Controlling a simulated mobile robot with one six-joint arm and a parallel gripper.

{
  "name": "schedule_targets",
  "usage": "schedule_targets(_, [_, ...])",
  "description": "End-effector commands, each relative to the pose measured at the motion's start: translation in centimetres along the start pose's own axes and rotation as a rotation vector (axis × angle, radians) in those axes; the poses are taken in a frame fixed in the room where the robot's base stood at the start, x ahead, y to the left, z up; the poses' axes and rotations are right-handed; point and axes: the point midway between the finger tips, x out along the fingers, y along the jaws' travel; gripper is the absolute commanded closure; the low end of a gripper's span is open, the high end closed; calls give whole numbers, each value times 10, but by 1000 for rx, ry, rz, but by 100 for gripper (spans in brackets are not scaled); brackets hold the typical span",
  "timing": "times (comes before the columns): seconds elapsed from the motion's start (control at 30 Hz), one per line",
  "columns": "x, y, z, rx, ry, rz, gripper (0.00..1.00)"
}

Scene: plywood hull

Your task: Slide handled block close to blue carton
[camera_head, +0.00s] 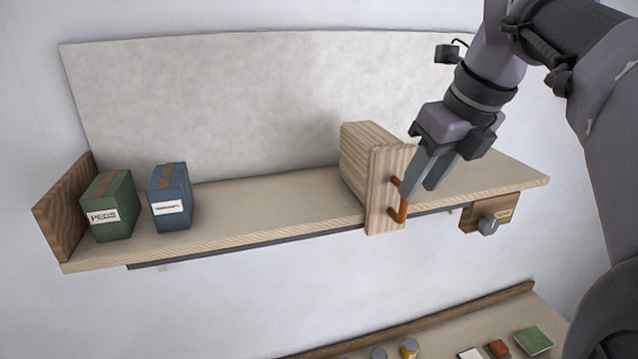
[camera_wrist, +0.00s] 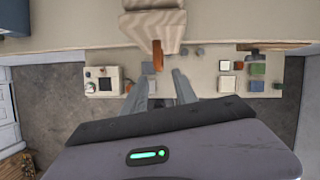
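The handled block (camera_head: 360,160) is a pale wooden block with a taller front board, standing on the wall shelf right of its middle. Its orange handle (camera_head: 398,212) faces outward; in the wrist view the handle (camera_wrist: 157,52) points down from the block (camera_wrist: 152,24). The blue carton (camera_head: 170,200) stands on the shelf well to the left, with a wide gap between it and the block. My gripper (camera_head: 418,190) is open at the handle, one finger partly covering it. In the wrist view the fingertips (camera_wrist: 160,74) lie either side of the handle's end; contact is unclear.
A green carton (camera_head: 110,208) stands left of the blue one, beside a brown end board (camera_head: 66,212). The shelf (camera_head: 270,205) is clear between block and blue carton. A knobbed wooden box (camera_head: 490,212) hangs under the right end. A lower bench (camera_head: 440,335) holds small items.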

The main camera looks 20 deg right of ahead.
Motion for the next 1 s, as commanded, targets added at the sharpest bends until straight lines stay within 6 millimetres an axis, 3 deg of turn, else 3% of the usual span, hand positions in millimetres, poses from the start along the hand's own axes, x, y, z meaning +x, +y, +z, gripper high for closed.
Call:
schedule_targets(0.1, [29,1,0,-1,2,3,66])
schedule_targets(0.3, [58,1,0,-2,1,2,66])
schedule_targets(0.67, [64,0,1,-1,-1,1,66])
schedule_targets(0.83, [64,1,1,-2,-1,1,99])
schedule_targets(1.0, [64,0,1,-2,-1,1,100])
